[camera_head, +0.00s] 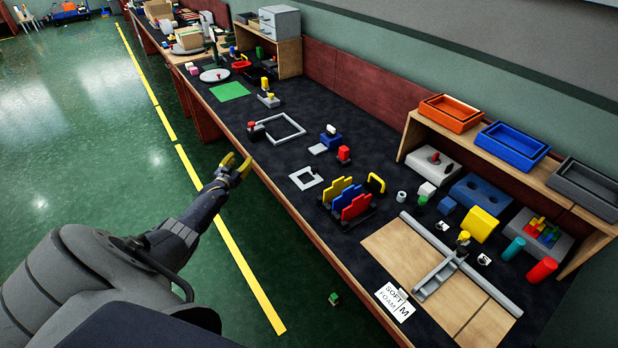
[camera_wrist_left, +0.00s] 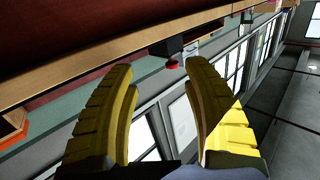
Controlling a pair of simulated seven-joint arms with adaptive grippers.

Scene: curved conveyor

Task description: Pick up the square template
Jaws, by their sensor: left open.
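A small flat grey square plate with an opening (camera_head: 306,178) lies on the dark bench top near its front edge. A larger, thin grey square frame (camera_head: 300,128) lies farther back on the bench, beside a red-topped block. I cannot tell for sure which of the two is the square template. My left gripper (camera_head: 236,168), with yellow fingers, is open and empty, out over the floor in front of the bench and apart from both squares. In the left wrist view its two fingers (camera_wrist_left: 164,100) are spread with nothing between them. My right gripper is not in view.
Yellow, blue and red stepped plates (camera_head: 346,197) stand right of the small square. A red-topped piece (camera_head: 344,154) and a blue block (camera_head: 330,138) are behind it. The bench's wooden front edge (camera_head: 290,208) lies between my gripper and the small square. A shelf with trays (camera_head: 508,144) stands at right.

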